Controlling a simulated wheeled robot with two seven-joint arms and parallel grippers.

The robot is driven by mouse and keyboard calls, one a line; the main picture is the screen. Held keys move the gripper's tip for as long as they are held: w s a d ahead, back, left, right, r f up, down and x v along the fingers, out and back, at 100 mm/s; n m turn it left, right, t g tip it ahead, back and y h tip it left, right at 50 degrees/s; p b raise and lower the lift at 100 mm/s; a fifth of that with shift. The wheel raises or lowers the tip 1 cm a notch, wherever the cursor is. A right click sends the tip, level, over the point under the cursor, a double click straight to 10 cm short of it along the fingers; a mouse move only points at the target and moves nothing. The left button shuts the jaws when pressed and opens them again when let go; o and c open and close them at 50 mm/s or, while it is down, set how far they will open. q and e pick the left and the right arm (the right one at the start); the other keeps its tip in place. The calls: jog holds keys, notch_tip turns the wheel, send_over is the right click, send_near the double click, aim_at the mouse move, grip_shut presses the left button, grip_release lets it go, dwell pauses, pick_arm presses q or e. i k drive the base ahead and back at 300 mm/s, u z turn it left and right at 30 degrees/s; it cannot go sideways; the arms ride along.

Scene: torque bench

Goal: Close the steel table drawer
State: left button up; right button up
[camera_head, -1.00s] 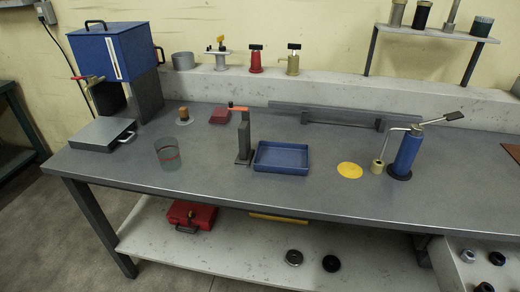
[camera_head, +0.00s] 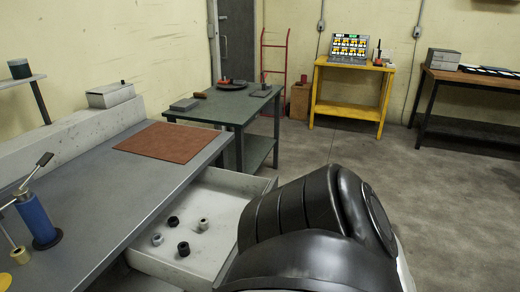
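The steel table (camera_head: 105,187) runs along the left of the head view. Its drawer (camera_head: 232,180) is pulled out at the table's right end, with its pale inside in view. Several small dark and grey round parts (camera_head: 183,249) lie in the drawer. A black, rounded part of my own arm (camera_head: 310,225) covers the drawer's near right portion, so its front and any handle are hidden. Neither of my grippers is in view.
A brown mat (camera_head: 163,141) and a blue bottle-shaped tool (camera_head: 37,218) are on the tabletop. A green table (camera_head: 225,108) stands just beyond the drawer. A yellow stand (camera_head: 345,95) and a wooden bench (camera_head: 470,80) are farther back. Grey floor is open at right.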

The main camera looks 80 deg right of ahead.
aim_at(219, 196)
jog(key=z, duration=2.4)
jog(key=k, duration=0.6)
jog(key=u, duration=0.3)
jog(key=i, duration=0.95)
